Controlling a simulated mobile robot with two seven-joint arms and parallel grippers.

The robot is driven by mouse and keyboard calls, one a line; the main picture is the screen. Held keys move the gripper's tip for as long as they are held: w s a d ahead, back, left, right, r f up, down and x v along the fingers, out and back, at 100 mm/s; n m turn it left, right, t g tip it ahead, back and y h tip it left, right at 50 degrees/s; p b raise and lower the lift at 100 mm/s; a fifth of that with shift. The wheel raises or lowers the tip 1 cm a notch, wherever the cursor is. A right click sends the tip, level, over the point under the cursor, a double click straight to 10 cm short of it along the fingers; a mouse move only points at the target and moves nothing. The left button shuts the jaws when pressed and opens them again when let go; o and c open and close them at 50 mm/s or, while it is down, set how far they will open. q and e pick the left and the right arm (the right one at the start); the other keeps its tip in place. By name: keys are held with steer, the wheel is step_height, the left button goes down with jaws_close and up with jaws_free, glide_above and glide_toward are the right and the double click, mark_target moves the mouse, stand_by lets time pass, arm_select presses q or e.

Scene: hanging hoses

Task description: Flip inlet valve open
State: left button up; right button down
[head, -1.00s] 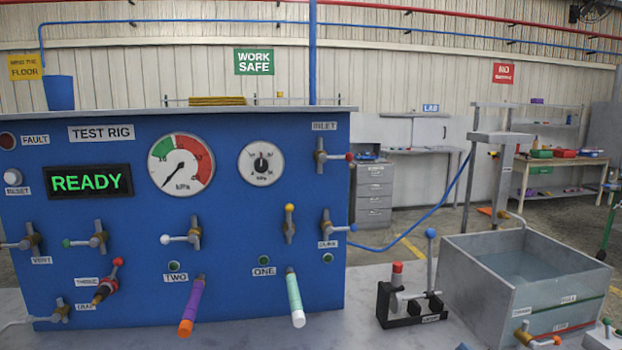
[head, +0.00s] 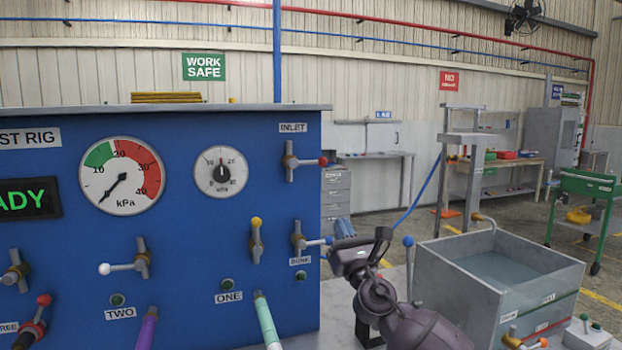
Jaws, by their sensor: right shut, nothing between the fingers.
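The inlet valve (head: 291,162) is on the upper right of the blue test rig panel, under the INLET label (head: 293,128). Its lever lies level and points right, ending in a red knob (head: 323,160) at the panel's right edge. My right gripper (head: 344,228) is at the panel's right edge, below and to the right of the red knob and apart from it. Its fingers are shut and empty, pointing up and forward. My left gripper is out of view.
A blue-tipped valve (head: 298,239) sits below the inlet valve, close to my right gripper in the picture. A yellow-tipped valve (head: 256,240) is left of it. A grey water tank (head: 455,290) stands right of my arm. Space right of the red knob looks clear.

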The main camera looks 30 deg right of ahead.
mark_target(309, 162)
steer(key=shift+s+n, duration=0.1)
steer(key=shift+n, duration=0.3)
steer(key=s+r+p+x, duration=0.1)
steer(key=r+p+x, duration=0.1)
steer(key=x, duration=1.1)
steer(key=shift+s+a, duration=0.2)
steer(key=shift+s, duration=0.1)
steer(key=shift+r, duration=0.15)
steer(key=shift+r, duration=0.1)
